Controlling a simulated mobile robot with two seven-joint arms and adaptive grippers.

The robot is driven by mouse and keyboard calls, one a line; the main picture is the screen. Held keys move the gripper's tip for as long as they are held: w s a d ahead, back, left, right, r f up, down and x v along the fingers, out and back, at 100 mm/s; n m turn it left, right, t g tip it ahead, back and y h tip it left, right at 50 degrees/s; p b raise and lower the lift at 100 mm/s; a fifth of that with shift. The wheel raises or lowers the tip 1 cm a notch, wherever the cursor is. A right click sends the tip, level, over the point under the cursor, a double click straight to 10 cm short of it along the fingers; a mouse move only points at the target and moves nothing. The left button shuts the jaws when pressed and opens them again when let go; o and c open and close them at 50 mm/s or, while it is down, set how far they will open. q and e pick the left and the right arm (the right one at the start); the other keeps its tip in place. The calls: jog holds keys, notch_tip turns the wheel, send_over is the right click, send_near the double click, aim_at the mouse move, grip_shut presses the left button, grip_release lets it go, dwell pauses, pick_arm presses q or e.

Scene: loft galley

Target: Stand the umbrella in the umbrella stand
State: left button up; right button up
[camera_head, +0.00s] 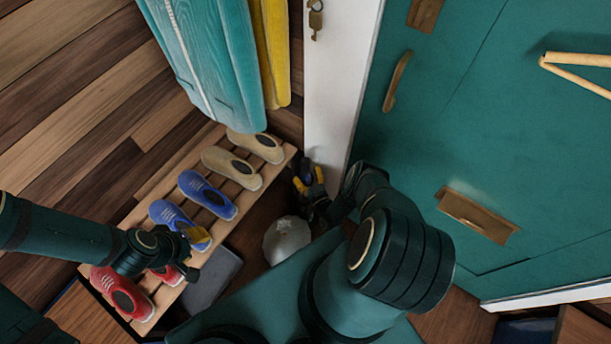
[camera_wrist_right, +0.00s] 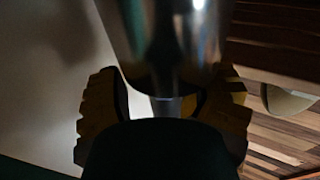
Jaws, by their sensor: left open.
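I cannot make out a whole umbrella in either view. A rounded pale grey, metallic-looking object (camera_head: 287,242) stands on the floor beside the shoe rack; I cannot tell whether it is the umbrella stand. My right gripper (camera_head: 309,178) is low by the white door frame, just beyond that object, its yellow pads apart. In the right wrist view a shiny metal body (camera_wrist_right: 175,45) tapers to a narrow shaft between the pads of the right gripper (camera_wrist_right: 165,108), with gaps beside it. My left gripper (camera_head: 197,255) is open over the shoe rack, among blue and red shoes.
A slatted wooden shoe rack (camera_head: 150,185) holds several shoes. Teal (camera_head: 215,50) and yellow (camera_head: 277,45) garments hang above it. A green door (camera_head: 430,130) with a handle and mail slot fills the right. A grey slab (camera_head: 212,278) lies by the rack.

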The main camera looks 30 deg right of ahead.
jog(key=f, duration=0.1)
jog(key=s+a+f+g, duration=0.1)
jog(key=f, duration=0.1)
jog(key=shift+s+a+f, duration=0.1)
jog(key=shift+s, duration=0.25)
send_near(306, 184)
notch_tip(306, 184, up, 3)
jog(key=d, duration=0.1)
jog(key=shift+s+f+t, duration=0.15)
jog(key=shift+s+t, duration=0.15)
jog(key=shift+t, duration=0.1)
dwell(0.4)
